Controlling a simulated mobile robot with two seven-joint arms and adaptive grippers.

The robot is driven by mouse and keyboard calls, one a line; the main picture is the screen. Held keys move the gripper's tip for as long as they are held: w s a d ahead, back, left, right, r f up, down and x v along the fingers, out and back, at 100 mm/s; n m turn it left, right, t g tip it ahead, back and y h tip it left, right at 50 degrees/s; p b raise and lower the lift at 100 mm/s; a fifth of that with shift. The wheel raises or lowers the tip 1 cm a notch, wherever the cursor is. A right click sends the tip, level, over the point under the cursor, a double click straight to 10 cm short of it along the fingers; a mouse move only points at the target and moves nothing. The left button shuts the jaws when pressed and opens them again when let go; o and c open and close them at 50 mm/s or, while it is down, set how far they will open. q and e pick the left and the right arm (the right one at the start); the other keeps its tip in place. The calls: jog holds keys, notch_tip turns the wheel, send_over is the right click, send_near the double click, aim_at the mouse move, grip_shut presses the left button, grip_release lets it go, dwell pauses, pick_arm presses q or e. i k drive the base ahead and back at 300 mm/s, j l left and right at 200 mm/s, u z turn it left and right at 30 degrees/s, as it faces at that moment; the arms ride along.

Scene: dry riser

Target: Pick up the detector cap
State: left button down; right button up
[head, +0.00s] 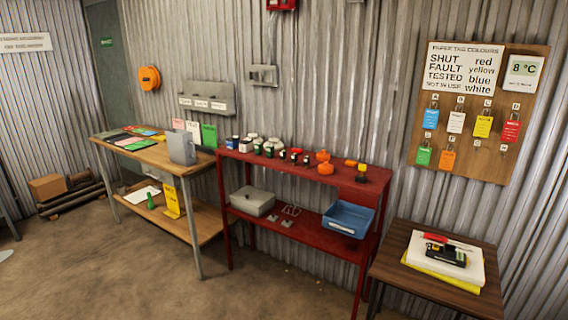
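I cannot tell for sure which item is the detector cap. Several small orange and red pieces stand at the right part of the red bench's top: a rounded orange piece (325,168), a smaller orange piece (322,156) behind it, a flat orange piece (351,162), and a dark red piece with an orange top (362,173) near the right end. A small black device (447,254) with yellow and red parts lies on a white block on the low table at right. Neither of my grippers shows in the head view.
The red bench (340,178) also carries several small jars (268,147); its lower shelf holds a grey box (252,201) and a blue bin (348,219). A wooden workbench (160,155) stands at left, a low wooden table (405,275) at right. The floor in front is clear.

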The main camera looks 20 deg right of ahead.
aim_at(325, 168)
jog(key=i+z, duration=0.3)
jog(key=i, duration=0.5)
jog(key=i+j+z, duration=0.1)
jog(key=i+z, duration=0.15)
jog(key=i, duration=0.55)
